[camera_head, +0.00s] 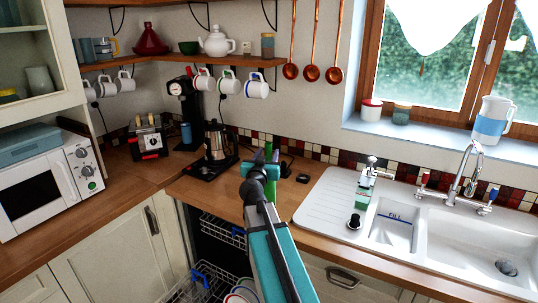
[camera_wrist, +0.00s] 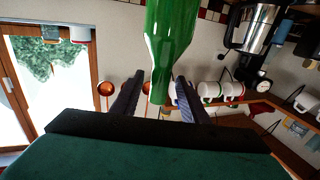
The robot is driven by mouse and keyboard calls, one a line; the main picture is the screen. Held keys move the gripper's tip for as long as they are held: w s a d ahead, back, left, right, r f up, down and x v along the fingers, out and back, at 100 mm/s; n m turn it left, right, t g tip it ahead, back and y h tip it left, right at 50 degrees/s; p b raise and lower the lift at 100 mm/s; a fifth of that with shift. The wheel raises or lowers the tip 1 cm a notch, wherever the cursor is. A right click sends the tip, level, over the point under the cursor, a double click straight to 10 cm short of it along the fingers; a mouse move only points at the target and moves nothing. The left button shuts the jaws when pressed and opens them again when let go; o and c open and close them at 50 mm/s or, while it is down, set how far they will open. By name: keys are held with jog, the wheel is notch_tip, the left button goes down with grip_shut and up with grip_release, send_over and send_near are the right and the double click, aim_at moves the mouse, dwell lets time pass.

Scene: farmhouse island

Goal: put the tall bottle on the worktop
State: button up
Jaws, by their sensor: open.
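The tall green glass bottle (camera_wrist: 172,35) is upright, its neck (camera_wrist: 161,82) lying between my gripper's two dark fingers in the wrist view, which is upside down. My gripper (camera_wrist: 157,95) is open, with a gap on each side of the neck.
A kettle (camera_head: 217,143) stands left of my gripper, with a toaster (camera_head: 149,139) farther left. The sink (camera_head: 470,240) and a soap dispenser (camera_head: 367,172) are to the right. An open dishwasher rack (camera_head: 222,232) is below the worktop's front edge. Mugs (camera_head: 257,85) hang above.

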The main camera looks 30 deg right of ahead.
jog(key=b+v, duration=0.2)
jog(key=v, duration=0.4)
jog(key=shift+a, duration=0.1)
dwell(1.0)
